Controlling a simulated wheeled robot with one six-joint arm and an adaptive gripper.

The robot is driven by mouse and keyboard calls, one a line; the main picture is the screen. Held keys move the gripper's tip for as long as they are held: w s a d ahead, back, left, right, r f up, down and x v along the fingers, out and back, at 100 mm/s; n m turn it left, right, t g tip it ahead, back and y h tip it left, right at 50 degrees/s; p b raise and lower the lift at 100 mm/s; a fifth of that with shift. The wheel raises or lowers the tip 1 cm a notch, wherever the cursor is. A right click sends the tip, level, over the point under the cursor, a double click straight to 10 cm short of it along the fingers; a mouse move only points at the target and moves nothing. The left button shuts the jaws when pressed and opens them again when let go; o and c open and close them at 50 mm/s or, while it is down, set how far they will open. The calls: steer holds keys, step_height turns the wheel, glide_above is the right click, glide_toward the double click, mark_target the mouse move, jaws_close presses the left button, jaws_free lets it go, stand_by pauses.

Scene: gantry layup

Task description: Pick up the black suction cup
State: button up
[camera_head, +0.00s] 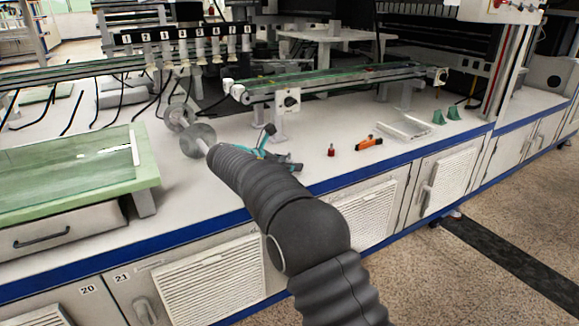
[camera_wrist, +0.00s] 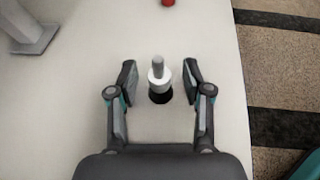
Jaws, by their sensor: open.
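The black suction cup (camera_wrist: 159,97) shows in the wrist view with its black round base on the white bench top. A pale metal collar and grey stem rise from it. My gripper (camera_wrist: 159,77) is open, with one finger on each side of the cup and a visible gap on both sides. In the head view my gripper (camera_head: 276,150) is low over the bench near its front edge. I cannot make out the black suction cup there; my gripper and arm hide that spot.
A red small part (camera_head: 331,151) stands to the right, also in the wrist view (camera_wrist: 168,2). Farther right are an orange tool (camera_head: 369,143), a clear tray (camera_head: 405,128) and green pieces (camera_head: 454,113). A conveyor post (camera_head: 279,123) stands behind. The bench edge (camera_head: 340,180) is close.

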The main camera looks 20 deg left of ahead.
jaws_close()
steer(key=shift+r, duration=0.2)
step_height(320, 180, up, 4)
steer(key=shift+d+r+p, duration=0.1)
steer(key=shift+p, duration=0.55)
steer(key=s+d+r, duration=0.2)
steer(key=d+r, duration=0.4)
steer(key=d, duration=0.5)
steer(key=shift+s+r, duration=0.2)
steer(key=shift+r, duration=0.05)
steer(key=shift+d, duration=0.1)
